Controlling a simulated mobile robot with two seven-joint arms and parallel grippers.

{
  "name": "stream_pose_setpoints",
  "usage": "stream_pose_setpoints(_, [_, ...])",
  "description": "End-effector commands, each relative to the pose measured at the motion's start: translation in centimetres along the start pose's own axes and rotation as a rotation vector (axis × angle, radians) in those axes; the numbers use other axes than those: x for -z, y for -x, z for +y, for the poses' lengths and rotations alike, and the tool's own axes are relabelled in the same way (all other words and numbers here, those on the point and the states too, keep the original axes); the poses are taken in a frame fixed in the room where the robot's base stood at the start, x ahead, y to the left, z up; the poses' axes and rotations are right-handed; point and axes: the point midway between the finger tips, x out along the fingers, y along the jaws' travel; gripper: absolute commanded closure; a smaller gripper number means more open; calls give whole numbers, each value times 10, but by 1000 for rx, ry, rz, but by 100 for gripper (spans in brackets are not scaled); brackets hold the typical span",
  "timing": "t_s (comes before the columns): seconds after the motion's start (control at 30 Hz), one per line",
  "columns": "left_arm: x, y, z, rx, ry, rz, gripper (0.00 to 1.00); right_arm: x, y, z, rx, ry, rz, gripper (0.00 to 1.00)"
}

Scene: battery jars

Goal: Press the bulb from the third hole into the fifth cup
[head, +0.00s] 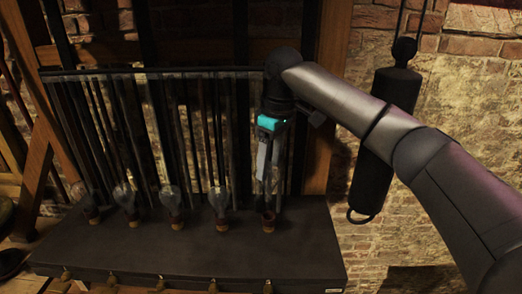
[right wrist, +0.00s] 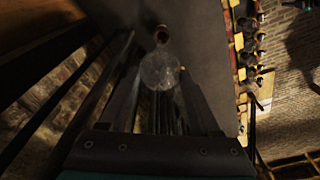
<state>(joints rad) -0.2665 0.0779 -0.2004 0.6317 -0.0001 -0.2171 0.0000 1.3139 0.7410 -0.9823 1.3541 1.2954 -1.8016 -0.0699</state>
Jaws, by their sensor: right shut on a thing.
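My right gripper (head: 268,178) hangs pointing down above the rightmost brown cup (head: 268,222) on the dark shelf. It is shut on a clear glass bulb, seen best between the fingers in the right wrist view (right wrist: 160,70). The fingers' tips (right wrist: 158,85) flank the glass. The bulb is faint in the head view and appears above the cup, apart from it. In the right wrist view a small brown cup (right wrist: 161,35) shows just beyond the bulb. Several other cups to the left each carry a clear bulb, such as this one (head: 219,200). My left gripper is not in view.
The dark shelf (head: 190,245) has brown pegs along its front edge. A rack of thin vertical rods (head: 205,120) stands close behind the cups. A black cylinder (head: 373,140) hangs at the right, near my right arm. The shelf's front is clear.

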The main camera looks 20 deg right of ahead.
Motion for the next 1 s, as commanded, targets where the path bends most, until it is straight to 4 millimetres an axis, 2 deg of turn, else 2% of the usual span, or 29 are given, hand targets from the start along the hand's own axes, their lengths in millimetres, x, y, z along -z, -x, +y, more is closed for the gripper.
stream_pose_setpoints(0.13, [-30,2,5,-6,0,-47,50,-2,-10,0,0,-1,-3,100])
stream_pose_setpoints(0.3, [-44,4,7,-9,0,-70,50,-4,-25,0,0,-1,-3,100])
stream_pose_setpoints(0.47, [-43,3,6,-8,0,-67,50,-5,-37,0,0,-1,-2,100])
stream_pose_setpoints(0.6, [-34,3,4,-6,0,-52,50,-6,-42,0,0,-1,-1,100])
stream_pose_setpoints(0.73, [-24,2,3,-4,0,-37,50,-6,-43,0,0,-1,0,100])
stream_pose_setpoints(1.0, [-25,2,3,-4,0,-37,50,-6,-44,0,1,-1,-2,100])
